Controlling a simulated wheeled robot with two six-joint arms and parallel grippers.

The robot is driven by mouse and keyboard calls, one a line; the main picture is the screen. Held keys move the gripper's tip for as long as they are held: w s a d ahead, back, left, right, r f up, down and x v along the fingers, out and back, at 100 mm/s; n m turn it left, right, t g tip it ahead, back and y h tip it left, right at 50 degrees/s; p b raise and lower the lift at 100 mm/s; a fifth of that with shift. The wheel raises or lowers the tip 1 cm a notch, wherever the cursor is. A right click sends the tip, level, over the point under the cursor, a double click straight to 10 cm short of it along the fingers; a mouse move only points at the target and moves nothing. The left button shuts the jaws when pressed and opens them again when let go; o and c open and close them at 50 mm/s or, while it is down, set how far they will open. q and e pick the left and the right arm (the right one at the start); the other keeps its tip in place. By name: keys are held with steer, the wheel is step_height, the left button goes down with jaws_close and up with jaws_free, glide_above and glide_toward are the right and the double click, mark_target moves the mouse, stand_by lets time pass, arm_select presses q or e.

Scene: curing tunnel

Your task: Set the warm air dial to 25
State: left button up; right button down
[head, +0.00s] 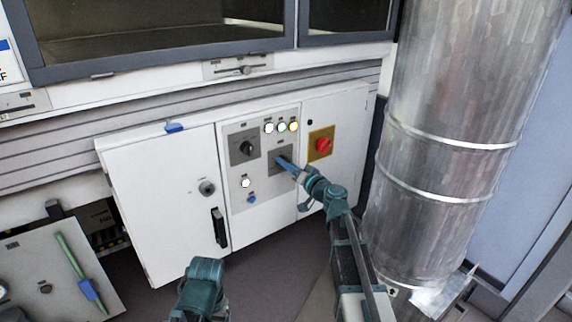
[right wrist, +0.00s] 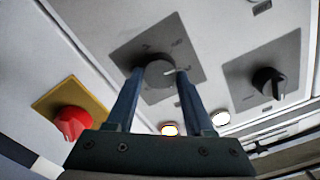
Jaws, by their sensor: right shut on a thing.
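A round grey dial (right wrist: 160,74) sits on a dark grey square plate (right wrist: 186,48), which also shows on the white control cabinet in the head view (head: 273,166). My right gripper (right wrist: 160,82) is shut on this dial, one blue finger on each side of it. In the head view the right gripper (head: 287,163) reaches the plate from the lower right and hides the dial. Scale marks show around the dial, but I cannot read the numbers or its setting. Only teal links of my left arm show at the bottom of the head view; its gripper is out of sight.
A black knob (head: 246,147) is left of the dial's plate. A red switch (head: 323,145) on a yellow plate is to its right. A large metal duct (head: 440,150) stands close to the right of my arm.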

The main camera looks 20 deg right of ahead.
steer(key=m, duration=0.2)
steer(key=a+m, duration=0.1)
steer(key=m, duration=0.1)
steer(key=shift+s, duration=0.15)
steer(key=shift+m, duration=0.4)
steer(key=shift+c, duration=1.4)
jaws_free()
steer(key=shift+r, duration=0.15)
steer(key=shift+d, duration=0.1)
steer(key=v, duration=1.3)
steer(key=shift+s+r+p, duration=0.35)
steer(key=shift+s+p, duration=0.05)
steer(key=shift+d, duration=0.1)
